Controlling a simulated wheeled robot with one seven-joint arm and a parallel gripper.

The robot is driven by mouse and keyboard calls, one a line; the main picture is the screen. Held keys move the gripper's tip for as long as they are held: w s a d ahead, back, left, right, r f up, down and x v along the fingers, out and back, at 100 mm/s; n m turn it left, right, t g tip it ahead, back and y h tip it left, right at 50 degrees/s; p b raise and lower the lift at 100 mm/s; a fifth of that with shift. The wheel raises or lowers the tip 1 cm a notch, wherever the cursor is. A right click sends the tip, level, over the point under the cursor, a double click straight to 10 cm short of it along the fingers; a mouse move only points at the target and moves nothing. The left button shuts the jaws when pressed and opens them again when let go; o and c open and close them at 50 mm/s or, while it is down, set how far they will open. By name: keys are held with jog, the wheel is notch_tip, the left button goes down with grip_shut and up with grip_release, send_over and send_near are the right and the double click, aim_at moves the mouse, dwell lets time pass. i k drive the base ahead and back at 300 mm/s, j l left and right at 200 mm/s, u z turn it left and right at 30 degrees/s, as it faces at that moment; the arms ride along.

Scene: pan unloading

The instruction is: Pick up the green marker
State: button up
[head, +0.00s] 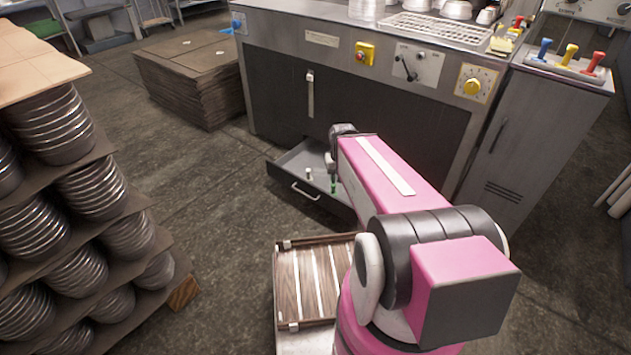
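The green marker (333,187) shows as a small green upright shape at the open drawer (299,187) of the grey machine. My pink arm reaches forward to the drawer. My gripper (332,168) is small and dark at the arm's far end, just above the marker. The arm partly hides it, so I cannot tell whether its fingers are open, shut, or touching the marker. The right part of the drawer is hidden behind my arm.
A small whitish object (309,174) is in the drawer left of the marker. The machine (400,122) stands behind the drawer. A slatted wooden tray (312,283) is close to me. Stacked pans (55,225) fill the left. Floor between them is clear.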

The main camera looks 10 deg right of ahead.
aim_at(333, 191)
jog(key=i+j+z, duration=0.1)
jog(key=z, duration=0.35)
jog(key=i+j+z, duration=0.2)
jog(key=z, duration=0.25)
jog(key=i+j+z, duration=0.15)
jog(key=z, duration=0.35)
